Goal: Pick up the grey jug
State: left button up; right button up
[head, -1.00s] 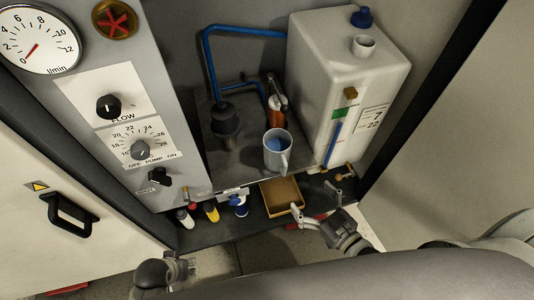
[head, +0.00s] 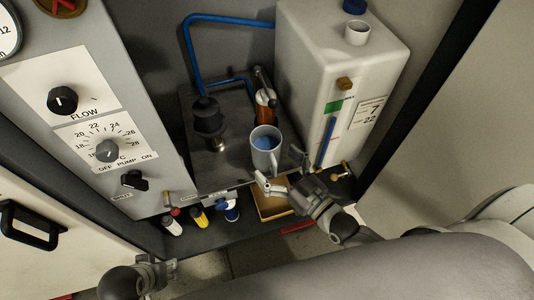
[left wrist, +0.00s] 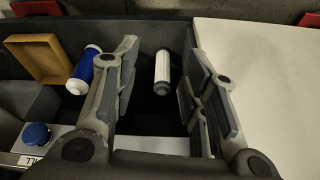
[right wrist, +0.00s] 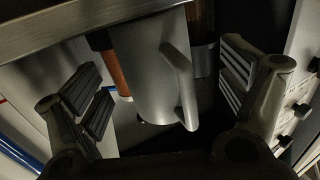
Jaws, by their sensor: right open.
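The grey jug (head: 265,152) stands upright on the metal surface in front of the white tank, with blue visible inside it. Its handle faces the front. My right gripper (head: 283,172) is open just in front of the jug. In the right wrist view the jug (right wrist: 155,70) and its handle appear between the two spread fingers (right wrist: 165,100); I cannot tell that either finger touches it. My left gripper (head: 160,268) is low at the left in the head view; the left wrist view shows its fingers (left wrist: 160,95) apart with nothing gripped between them.
The white tank (head: 340,80) stands behind and right of the jug. An orange-handled part (head: 264,108) and a dark cylinder (head: 208,120) stand behind and left. A brown tray (head: 270,205) and several small bottles (head: 200,217) sit on the lower shelf. The control panel (head: 100,110) is at left.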

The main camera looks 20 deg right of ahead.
jog(key=x, duration=0.4)
jog(key=shift+w+d+b, duration=0.2)
jog(key=shift+b, duration=0.1)
pick_arm(q)
jog(key=v, duration=0.3)
jog(key=shift+w, duration=0.15)
pick_arm(e)
jog(key=c, duration=1.7)
jog(key=shift+r, duration=0.15)
